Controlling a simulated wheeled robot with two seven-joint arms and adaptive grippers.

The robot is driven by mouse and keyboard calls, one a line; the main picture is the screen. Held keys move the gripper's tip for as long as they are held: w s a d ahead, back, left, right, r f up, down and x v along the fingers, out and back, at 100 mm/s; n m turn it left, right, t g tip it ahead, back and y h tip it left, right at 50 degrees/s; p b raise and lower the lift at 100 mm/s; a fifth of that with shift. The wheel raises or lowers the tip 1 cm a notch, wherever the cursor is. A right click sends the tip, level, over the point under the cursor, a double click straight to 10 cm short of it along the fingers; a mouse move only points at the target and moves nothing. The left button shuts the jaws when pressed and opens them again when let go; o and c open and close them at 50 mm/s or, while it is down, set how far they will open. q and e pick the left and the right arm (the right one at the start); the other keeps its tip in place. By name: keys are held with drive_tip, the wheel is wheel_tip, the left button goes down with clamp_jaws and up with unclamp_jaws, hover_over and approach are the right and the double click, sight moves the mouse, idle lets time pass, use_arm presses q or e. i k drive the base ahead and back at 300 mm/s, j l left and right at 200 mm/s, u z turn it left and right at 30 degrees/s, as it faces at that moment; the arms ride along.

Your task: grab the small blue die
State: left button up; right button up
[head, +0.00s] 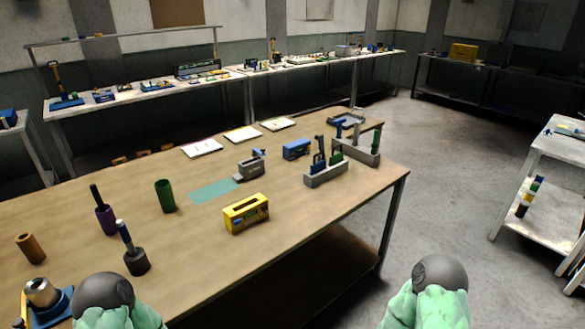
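Several blue things lie on the wooden table, and I cannot tell for sure which is the small blue die. A blue piece with a handle (319,161) stands in the front grey rack (326,178), beside a green piece (337,158). Another blue piece (339,131) stands at the rear grey rack (362,155), with a green piece (375,141) to its right. A blue box-shaped thing (296,149) sits left of the racks. Only mint-green arm parts of mine with grey caps show at the bottom edge, apart from the racks. Neither gripper's fingers are in view.
A yellow device (246,213) and a grey device (252,167) stand mid-table. Green (165,196), purple (106,219) and dark (137,262) cups stand at the left. White sheets (241,134) lie along the far edge. Bare tabletop lies around the yellow device.

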sight(318, 166)
drive_tip(key=i+l+u, duration=0.15)
drive_tip(key=l, duration=0.2)
drive_tip(key=i+l+u, duration=0.1)
drive_tip(key=l, duration=0.25)
drive_tip(key=i+l+u, duration=0.15)
drive_tip(key=l, duration=0.25)
drive_tip(key=i+l+u, duration=0.15)
drive_tip(key=l, duration=0.25)
drive_tip(key=i+l+u, duration=0.1)
drive_tip(key=l, duration=0.3)
